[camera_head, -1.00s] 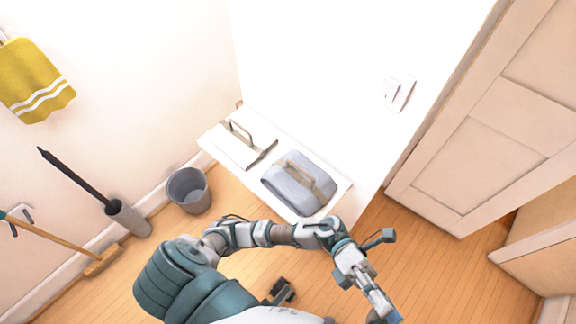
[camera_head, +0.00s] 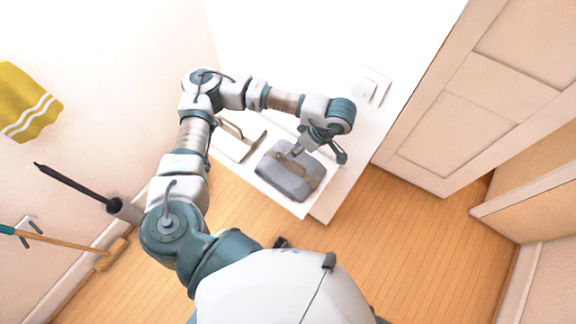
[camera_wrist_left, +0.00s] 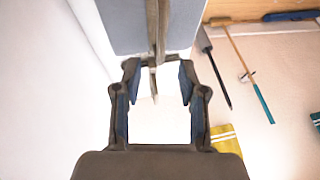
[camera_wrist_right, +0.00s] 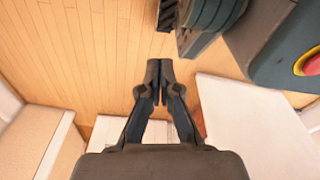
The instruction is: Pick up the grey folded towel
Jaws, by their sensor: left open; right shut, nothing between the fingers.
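The grey folded towel (camera_head: 289,182) lies on the white shelf (camera_head: 322,207) in the head view, with a tan bar (camera_head: 295,169) across it. My left gripper (camera_head: 300,150) is at its upper edge, partly hidden by the wrist. In the left wrist view, my left gripper (camera_wrist_left: 157,82) is open. The tan bar (camera_wrist_left: 158,28) reaches down to between its fingertips, with the grey towel (camera_wrist_left: 124,28) beyond. I cannot tell whether they touch. My right gripper (camera_wrist_right: 160,72) is shut and empty above the wooden floor in the right wrist view.
A white panel with a tan handle (camera_head: 238,134) lies left of the towel, partly behind my left arm. A yellow towel (camera_head: 26,103) hangs on the left wall. A door (camera_head: 462,110) stands right. The floor (camera_head: 430,255) in front is clear.

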